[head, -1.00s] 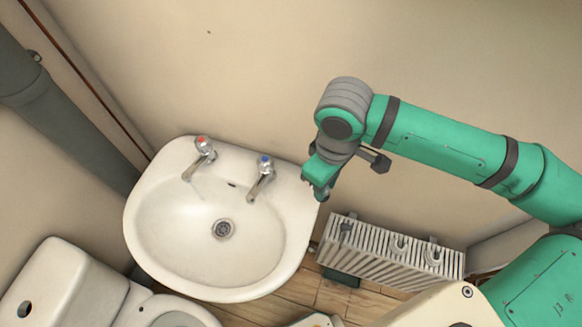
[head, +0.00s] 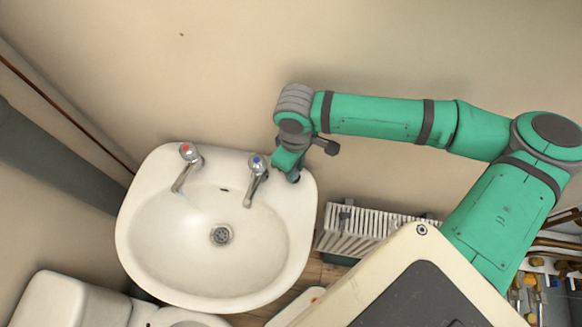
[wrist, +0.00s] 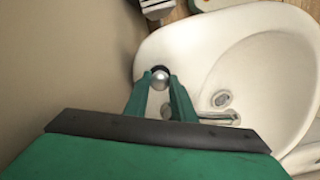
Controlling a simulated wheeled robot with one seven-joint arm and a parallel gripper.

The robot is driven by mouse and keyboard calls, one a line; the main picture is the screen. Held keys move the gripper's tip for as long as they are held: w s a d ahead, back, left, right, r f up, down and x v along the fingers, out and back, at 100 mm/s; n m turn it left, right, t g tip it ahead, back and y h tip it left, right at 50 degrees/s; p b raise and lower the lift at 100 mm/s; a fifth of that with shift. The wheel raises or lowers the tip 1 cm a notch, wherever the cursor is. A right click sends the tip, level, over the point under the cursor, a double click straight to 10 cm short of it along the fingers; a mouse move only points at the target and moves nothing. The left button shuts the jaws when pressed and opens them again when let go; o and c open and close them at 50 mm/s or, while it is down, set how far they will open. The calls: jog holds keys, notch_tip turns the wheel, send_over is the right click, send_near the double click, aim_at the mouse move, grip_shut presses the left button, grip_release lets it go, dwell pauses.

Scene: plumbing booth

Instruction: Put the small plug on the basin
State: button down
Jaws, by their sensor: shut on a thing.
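The white basin (head: 150,255) is on the wall in the head view, with a red-topped tap (head: 186,160), a blue-topped tap (head: 256,175) and a drain in its bowl. My gripper (head: 290,176) is over the basin's back right corner, beside the blue-topped tap. In the wrist view my gripper (wrist: 160,77) is shut on a small, round, silvery thing, the small plug (wrist: 160,79), held between the fingertips. The basin's rim (wrist: 180,48) lies below it. Whether the plug touches the basin I cannot tell. In the head view the plug is hidden by my gripper.
A ribbed radiator (head: 365,228) is right of the basin, low on the wall. A toilet (head: 75,305) is at the lower left. A shelf with tools (head: 530,290) shows at the right edge. The basin's bowl is clear.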

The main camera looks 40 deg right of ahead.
jog(key=shift+s+f, duration=0.1)
jog(key=shift+f, duration=0.35)
jog(key=shift+s+a, duration=0.15)
jog(key=shift+s, duration=0.05)
jog(key=shift+f, duration=0.1)
jog(key=c, duration=1.5)
grip_release()
jog(key=shift+w+r, duration=0.1)
jog(key=shift+r, duration=0.25)
notch_tip(320, 180, up, 12)
jog(key=shift+f, duration=0.2)
